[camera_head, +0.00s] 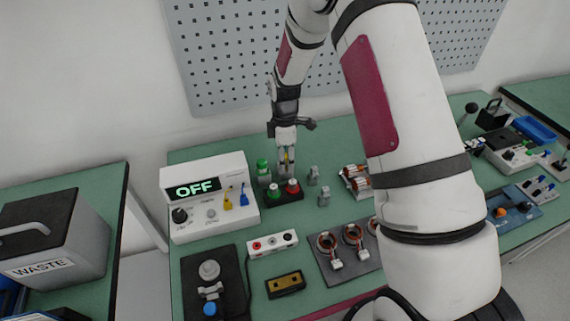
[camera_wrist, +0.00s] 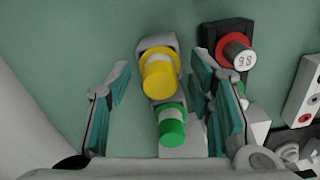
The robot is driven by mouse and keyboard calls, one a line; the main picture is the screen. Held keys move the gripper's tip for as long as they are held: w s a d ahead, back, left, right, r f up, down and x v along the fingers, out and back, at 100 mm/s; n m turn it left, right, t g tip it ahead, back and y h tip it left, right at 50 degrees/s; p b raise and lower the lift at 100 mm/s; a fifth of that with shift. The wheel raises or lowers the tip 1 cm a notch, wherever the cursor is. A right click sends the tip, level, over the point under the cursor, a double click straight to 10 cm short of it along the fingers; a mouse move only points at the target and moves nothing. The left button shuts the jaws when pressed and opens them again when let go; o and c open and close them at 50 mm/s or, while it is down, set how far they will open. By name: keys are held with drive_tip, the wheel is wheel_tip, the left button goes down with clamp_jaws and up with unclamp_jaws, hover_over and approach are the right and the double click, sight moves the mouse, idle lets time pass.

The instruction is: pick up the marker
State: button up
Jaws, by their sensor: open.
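Two capped cylinders that look like markers stand upright in grey holders, one yellow and one green. In the wrist view the yellow marker (camera_wrist: 160,77) lies between my fingers, and the green marker (camera_wrist: 172,125) is just below it, nearer the palm. In the head view the green marker (camera_head: 262,166) stands left of my gripper (camera_head: 287,168). A bit of the yellow marker (camera_head: 287,157) shows between the fingers. My gripper (camera_wrist: 163,85) is open and points down, with a finger on each side of the yellow marker and visible gaps. The lower parts of the markers are hidden.
A black button box (camera_head: 286,194) with green and red buttons stands close beside the gripper. A white "OFF" instrument (camera_head: 245,205) is to the left. Small grey holders (camera_head: 324,196) stand to the right. A socket strip (camera_head: 273,243) lies in front.

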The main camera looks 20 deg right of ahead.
clamp_jaws()
drive_tip(key=shift+r, duration=0.1)
